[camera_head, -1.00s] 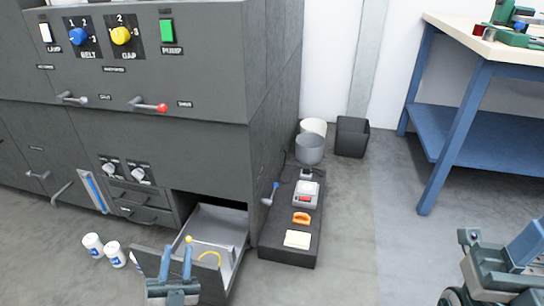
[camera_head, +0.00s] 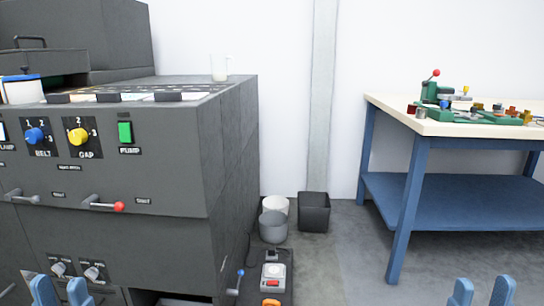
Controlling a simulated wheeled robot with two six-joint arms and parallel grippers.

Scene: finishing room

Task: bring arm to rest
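My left gripper (camera_head: 61,286) shows at the bottom left, in front of the grey machine (camera_head: 125,185). Its two blue fingers point up and stand apart with nothing between them. My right gripper (camera_head: 482,287) shows at the bottom right, in front of the blue-legged workbench (camera_head: 408,215). Its two blue fingers also stand apart and are empty. Only the finger ends of both grippers are in view; the rest of both arms is below the picture.
The machine's front has knobs and a red-tipped lever (camera_head: 118,207). A low dark unit (camera_head: 262,292) with a blue-tipped lever stands beside it. Grey and white buckets (camera_head: 273,230) and a black bin (camera_head: 314,212) stand by the wall. Floor (camera_head: 345,265) before the workbench is clear.

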